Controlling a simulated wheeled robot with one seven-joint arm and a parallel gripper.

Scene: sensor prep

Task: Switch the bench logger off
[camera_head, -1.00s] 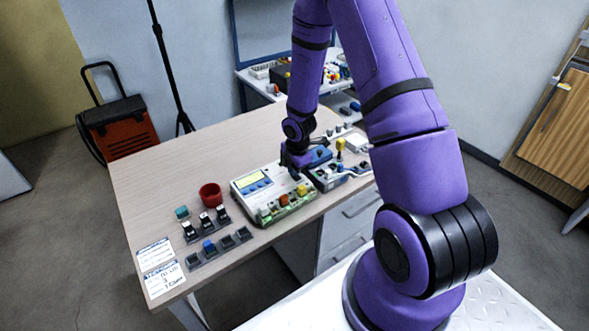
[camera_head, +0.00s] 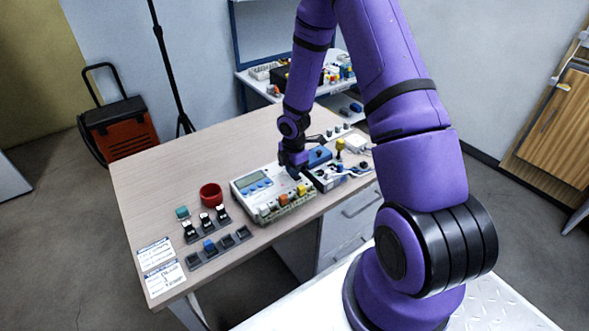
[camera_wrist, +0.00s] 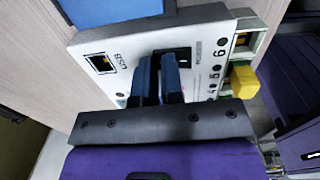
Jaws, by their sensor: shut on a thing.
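The bench logger (camera_head: 262,203) is a white box with a display and blue buttons on the table. Its display (camera_head: 254,180) is grey and unlit. My gripper (camera_head: 296,172) is down at the logger's right end.
Paper labels (camera_head: 160,266) lie at the front left corner. Right of the logger, a box with cables (camera_head: 328,178) and a blue block (camera_head: 319,156) are close to my gripper.

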